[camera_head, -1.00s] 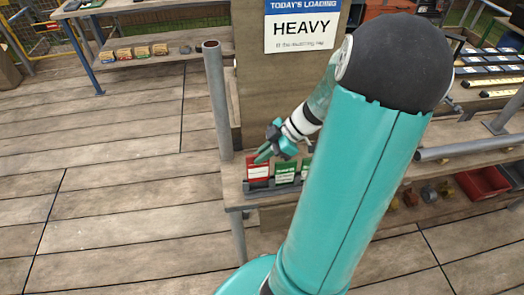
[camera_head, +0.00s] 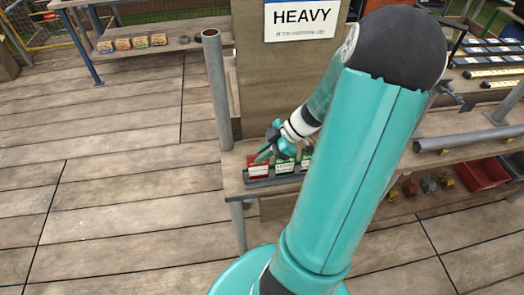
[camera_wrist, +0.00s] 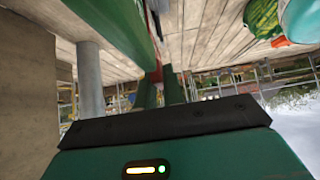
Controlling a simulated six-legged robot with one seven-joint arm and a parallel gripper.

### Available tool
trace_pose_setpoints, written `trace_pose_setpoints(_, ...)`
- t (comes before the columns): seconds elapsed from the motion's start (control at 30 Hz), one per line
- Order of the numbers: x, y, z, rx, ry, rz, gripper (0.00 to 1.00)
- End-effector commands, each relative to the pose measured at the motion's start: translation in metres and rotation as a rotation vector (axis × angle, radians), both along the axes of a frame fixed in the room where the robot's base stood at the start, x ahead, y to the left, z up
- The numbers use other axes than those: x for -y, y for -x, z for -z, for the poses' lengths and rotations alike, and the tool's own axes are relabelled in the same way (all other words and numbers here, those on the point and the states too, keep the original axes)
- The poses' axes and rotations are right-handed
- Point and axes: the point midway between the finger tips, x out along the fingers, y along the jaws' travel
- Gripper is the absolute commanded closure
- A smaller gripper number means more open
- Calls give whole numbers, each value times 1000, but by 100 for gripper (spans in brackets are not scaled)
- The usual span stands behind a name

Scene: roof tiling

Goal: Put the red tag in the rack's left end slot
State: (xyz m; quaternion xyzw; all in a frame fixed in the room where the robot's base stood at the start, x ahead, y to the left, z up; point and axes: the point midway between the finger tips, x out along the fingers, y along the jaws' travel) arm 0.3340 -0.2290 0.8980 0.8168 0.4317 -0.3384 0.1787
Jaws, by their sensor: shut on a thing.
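The red tag (camera_head: 258,167) with a white label is upright at the left end of the dark rack (camera_head: 262,182) in the head view. I cannot tell whether its lower edge is fully seated in the slot. Green tags (camera_head: 284,166) stand to its right in the same rack. My gripper (camera_head: 263,156) is shut on the red tag at its top edge. In the wrist view the fingers (camera_wrist: 160,92) point away from the camera, and only a thin sliver of red shows by them. My arm hides the rack's right part.
The rack sits near the left end of a wooden bench (camera_head: 232,187). A grey post (camera_head: 216,90) rises just behind it, beside a wooden board with a "HEAVY" sign (camera_head: 301,18). Red bins (camera_head: 482,174) are low at the right. Open plank floor lies to the left.

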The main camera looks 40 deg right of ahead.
Motion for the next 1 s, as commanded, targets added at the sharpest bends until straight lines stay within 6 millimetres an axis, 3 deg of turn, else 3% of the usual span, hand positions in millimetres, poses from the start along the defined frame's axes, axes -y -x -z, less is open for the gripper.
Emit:
trace_pose_setpoints(0.43,0,0,4,0,0,0,100)
trace_pose_setpoints(0.5,0,0,4,0,0,0,81)
trace_pose_setpoints(0.6,0,0,4,0,0,0,65)
trace_pose_setpoints(1.0,5,3,-2,1,2,0,65)
